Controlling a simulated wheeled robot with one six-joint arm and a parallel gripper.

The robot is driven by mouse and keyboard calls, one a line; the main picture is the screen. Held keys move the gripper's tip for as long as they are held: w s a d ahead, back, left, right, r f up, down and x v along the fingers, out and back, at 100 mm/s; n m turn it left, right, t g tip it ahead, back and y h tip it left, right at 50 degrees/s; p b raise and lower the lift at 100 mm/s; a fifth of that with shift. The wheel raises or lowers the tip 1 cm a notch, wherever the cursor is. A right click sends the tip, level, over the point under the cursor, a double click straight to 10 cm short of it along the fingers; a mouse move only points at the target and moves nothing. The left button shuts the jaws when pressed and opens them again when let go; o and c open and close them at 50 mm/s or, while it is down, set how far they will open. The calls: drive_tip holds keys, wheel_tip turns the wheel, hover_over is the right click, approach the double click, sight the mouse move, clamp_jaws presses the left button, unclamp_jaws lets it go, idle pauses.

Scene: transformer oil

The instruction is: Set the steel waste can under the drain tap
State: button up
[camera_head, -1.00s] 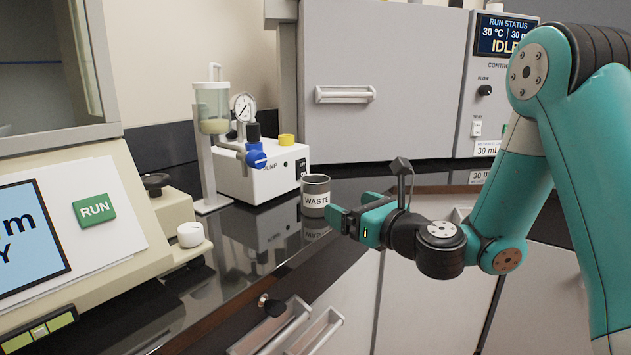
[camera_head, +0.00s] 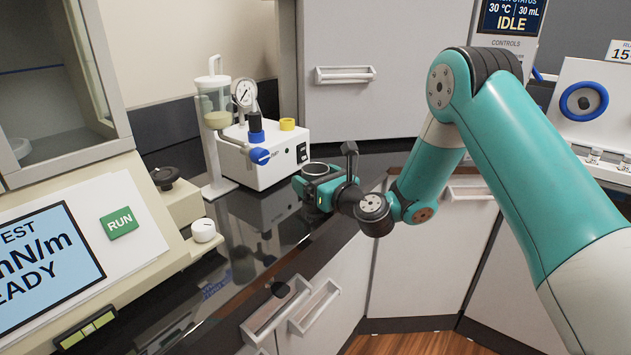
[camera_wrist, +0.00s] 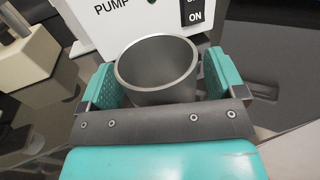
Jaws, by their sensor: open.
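The steel waste can (camera_wrist: 157,68) stands upright between the two open fingers of my gripper (camera_wrist: 160,82) in the wrist view. A small gap shows between the can and each finger. In the head view the can's rim (camera_head: 319,169) shows above my gripper (camera_head: 313,192), which hides most of its body. The can is on the dark counter in front of the pump box. A glass vessel (camera_head: 215,118) on a stand, with a blue tap knob (camera_head: 261,156) to its right, stands left of the can. Whether that is the drain tap I cannot tell.
The white pump box (camera_head: 268,158) with its gauge (camera_head: 245,93) is close behind the can. A tester with a RUN button (camera_head: 120,222) takes up the left. The glossy counter (camera_head: 265,222) between them is mostly clear. Drawer handles (camera_head: 315,308) stick out below its edge.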

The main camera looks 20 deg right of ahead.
drive_tip(key=c, duration=1.2)
wheel_tip(320, 180, up, 4)
drive_tip(key=p, duration=0.4)
drive_tip(key=o, duration=0.6)
drive_tip(key=c, duration=0.5)
